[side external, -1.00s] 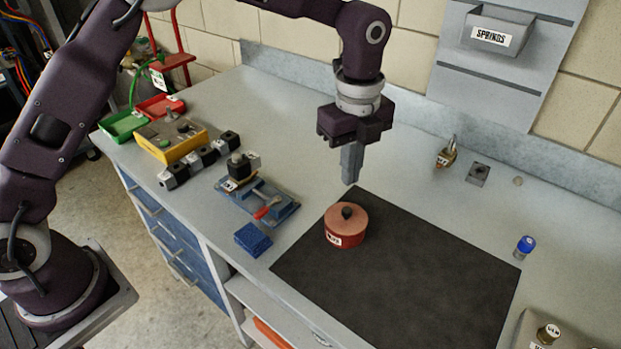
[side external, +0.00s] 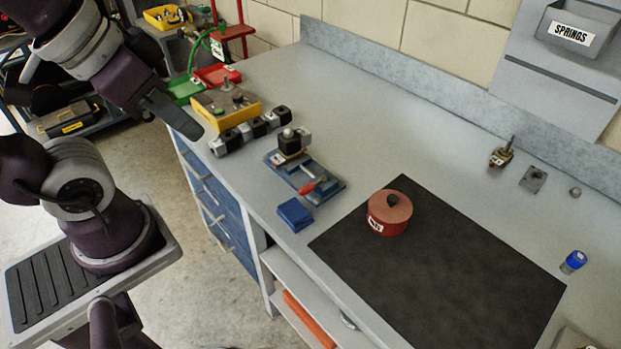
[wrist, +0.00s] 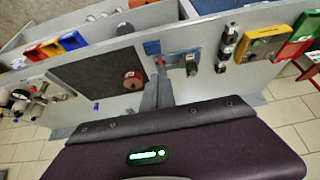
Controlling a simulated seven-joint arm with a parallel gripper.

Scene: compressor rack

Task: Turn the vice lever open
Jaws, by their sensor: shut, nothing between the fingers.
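The vice (side external: 328,187) is a blue-based clamp on the bench, with a dark block with a round knob (side external: 290,141) at its back end. Its lever (side external: 308,188) has a red handle pointing toward the bench's front edge. In the wrist view the vice (wrist: 174,55) and red lever (wrist: 161,63) show small, beyond my fingers. My gripper (side external: 194,130) is shut and empty, off to the left of the vice and well apart from it, near the bench's front left corner. The shut fingers (wrist: 157,90) also show in the wrist view.
A blue block (side external: 295,214) lies in front of the vice. A row of dark and grey blocks (side external: 250,130) and a yellow box (side external: 226,107) stand to its left. A red lidded pot (side external: 390,213) sits on the black mat (side external: 440,265) at right.

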